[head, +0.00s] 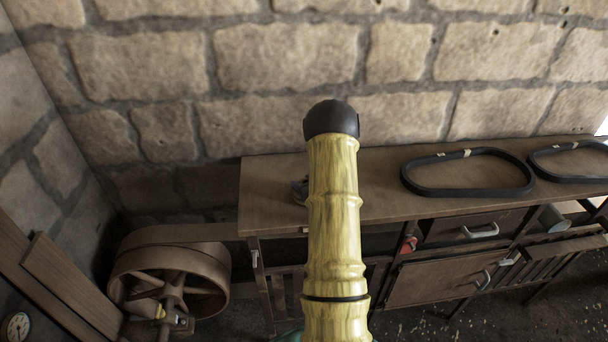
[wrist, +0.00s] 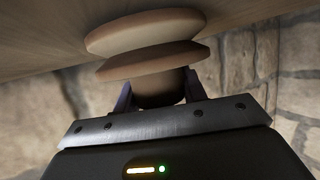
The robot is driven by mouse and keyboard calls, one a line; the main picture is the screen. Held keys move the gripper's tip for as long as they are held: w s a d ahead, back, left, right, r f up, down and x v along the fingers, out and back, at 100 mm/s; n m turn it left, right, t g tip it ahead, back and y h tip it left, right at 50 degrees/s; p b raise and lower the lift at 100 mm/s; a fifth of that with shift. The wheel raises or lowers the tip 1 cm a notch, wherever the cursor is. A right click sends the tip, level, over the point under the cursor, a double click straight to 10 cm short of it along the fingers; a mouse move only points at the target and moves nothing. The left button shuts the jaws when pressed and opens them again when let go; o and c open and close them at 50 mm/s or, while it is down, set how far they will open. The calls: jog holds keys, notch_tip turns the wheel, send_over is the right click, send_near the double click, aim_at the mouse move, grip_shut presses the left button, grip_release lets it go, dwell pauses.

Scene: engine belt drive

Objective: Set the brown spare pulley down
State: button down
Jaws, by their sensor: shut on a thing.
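The brown spare pulley (wrist: 150,40) shows in the wrist view as stacked round flanges with a narrower hub. My gripper (wrist: 160,90) is shut on the hub, with one dark finger on each side. The pulley is close to a brown surface that looks like the workbench top (head: 268,190); I cannot tell whether it touches. In the head view my own arm hides the pulley and gripper.
Two black belts (head: 468,190) (head: 570,178) lie on the right half of the bench. A small grey object (head: 300,190) shows beside my arm. A large brown wheel (head: 170,270) stands left of the bench. A stone wall (head: 270,60) rises behind.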

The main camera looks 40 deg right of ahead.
jog(key=shift+f, duration=0.1)
dwell(0.3)
jog(key=c, duration=0.8)
grip_release()
jog(key=shift+s, duration=0.1)
jog(key=shift+s, duration=0.25)
jog(key=b+v, duration=0.4)
jog(key=v, duration=0.7)
jog(key=shift+s+a+r, duration=0.1)
jog(key=shift+a+r, duration=0.05)
jog(key=shift+r, duration=0.05)
jog(key=shift+s, duration=0.1)
jog(key=shift+s, duration=0.1)
